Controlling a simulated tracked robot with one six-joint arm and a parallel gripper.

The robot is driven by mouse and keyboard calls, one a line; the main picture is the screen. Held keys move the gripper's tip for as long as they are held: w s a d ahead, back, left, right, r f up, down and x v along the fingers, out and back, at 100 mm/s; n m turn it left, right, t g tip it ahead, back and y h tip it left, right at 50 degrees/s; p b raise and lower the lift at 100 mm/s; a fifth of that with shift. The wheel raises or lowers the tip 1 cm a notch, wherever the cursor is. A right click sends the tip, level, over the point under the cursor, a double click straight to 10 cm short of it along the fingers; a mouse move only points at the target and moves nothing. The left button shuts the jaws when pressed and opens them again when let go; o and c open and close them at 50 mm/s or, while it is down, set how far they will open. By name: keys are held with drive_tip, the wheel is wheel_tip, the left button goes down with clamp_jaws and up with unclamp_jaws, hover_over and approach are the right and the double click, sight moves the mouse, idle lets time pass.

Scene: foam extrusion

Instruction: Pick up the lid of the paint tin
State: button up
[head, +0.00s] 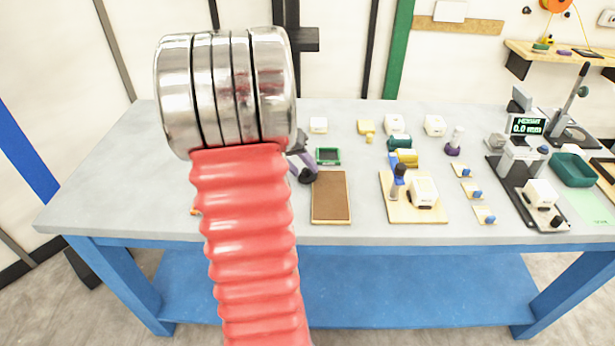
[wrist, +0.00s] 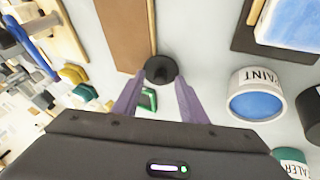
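The paint tin (wrist: 235,101), white with a PAINT label, stands right of my gripper in the wrist view. Its round top face (wrist: 256,105) is blue; I cannot tell whether that is a lid or paint inside. A small dark round piece (wrist: 160,70) with a raised middle shows between my fingertips; I cannot tell whether it is the lid. My gripper (wrist: 161,78) has two purple fingers spread apart, and I see no clear grip on the piece. In the head view, my red arm hides the tin and most of my gripper (head: 303,165).
A brown board (head: 331,197) and a green frame (head: 328,156) lie close by. A teal tin (wrist: 290,157) and a dark container (wrist: 313,108) stand near the paint tin. Several blocks and fixtures fill the right of the grey table. The table's left end (head: 120,190) is clear.

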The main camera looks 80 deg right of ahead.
idle(0.5)
clamp_jaws()
